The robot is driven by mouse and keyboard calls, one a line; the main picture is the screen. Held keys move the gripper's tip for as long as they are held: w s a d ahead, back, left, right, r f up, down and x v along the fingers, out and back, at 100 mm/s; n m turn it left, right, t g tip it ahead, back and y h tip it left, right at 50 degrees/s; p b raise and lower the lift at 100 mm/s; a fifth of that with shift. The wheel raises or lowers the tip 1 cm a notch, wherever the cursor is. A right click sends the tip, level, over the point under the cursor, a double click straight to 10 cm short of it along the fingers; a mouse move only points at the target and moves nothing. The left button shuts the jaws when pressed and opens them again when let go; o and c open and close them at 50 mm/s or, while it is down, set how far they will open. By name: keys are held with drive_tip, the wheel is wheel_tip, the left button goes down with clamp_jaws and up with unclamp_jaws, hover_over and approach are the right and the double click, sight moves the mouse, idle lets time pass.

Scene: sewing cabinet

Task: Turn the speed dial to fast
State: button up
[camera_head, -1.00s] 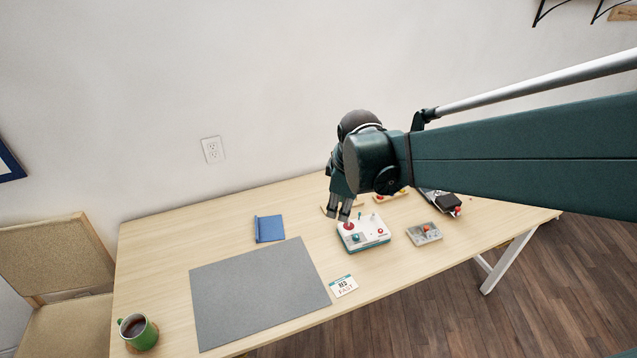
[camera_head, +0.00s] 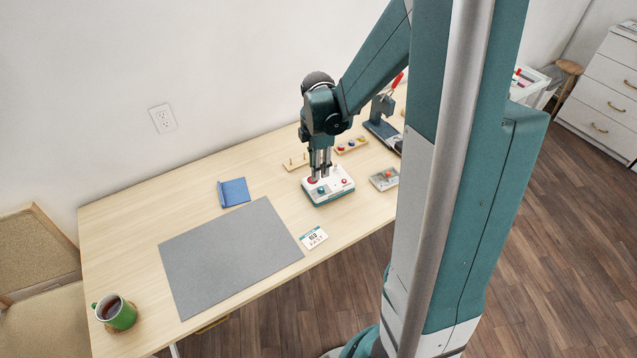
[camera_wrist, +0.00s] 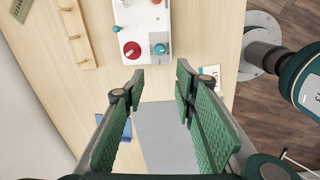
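A white control box (camera_head: 335,187) with a teal base stands on the wooden table. A teal knob (camera_head: 320,190) and a larger red round knob (camera_head: 312,180) sit on its top. In the wrist view, the red knob (camera_wrist: 132,50) and the teal knob (camera_wrist: 160,49) lie side by side beyond my fingertips; I cannot tell which is the speed dial. My gripper (camera_wrist: 160,82) is open and empty, with its green-padded fingers apart. In the head view, my gripper (camera_head: 319,172) points down above the box, close to the knobs; contact cannot be told.
A card (camera_head: 313,238) reading "FAST" lies in front of the box. A grey mat (camera_head: 230,255), a blue booklet (camera_head: 233,192) and a green mug (camera_head: 118,313) are on the left. A grey case (camera_head: 384,179) is right of the box; a peg rack (camera_head: 296,161) is behind.

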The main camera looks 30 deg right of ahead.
sight(321, 188)
drive_tip(key=shift+n+g, duration=0.3)
drive_tip(key=shift+n, duration=0.5)
drive_tip(key=shift+w+d+f, duration=0.1)
drive_tip(key=shift+d+f, duration=0.25)
drive_tip(key=shift+f, duration=0.3)
drive_tip(key=shift+w+d+f, duration=0.1)
drive_tip(key=shift+d+f, duration=0.2)
drive_tip(key=shift+f, duration=0.35)
drive_tip(key=shift+w+d+f, duration=0.1)
drive_tip(key=shift+d+f, duration=0.25)
drive_tip(key=shift+f, duration=0.3)
drive_tip(key=shift+f+b, duration=0.55)
drive_tip(key=shift+f, duration=3.3)
drive_tip(key=c, duration=0.9)
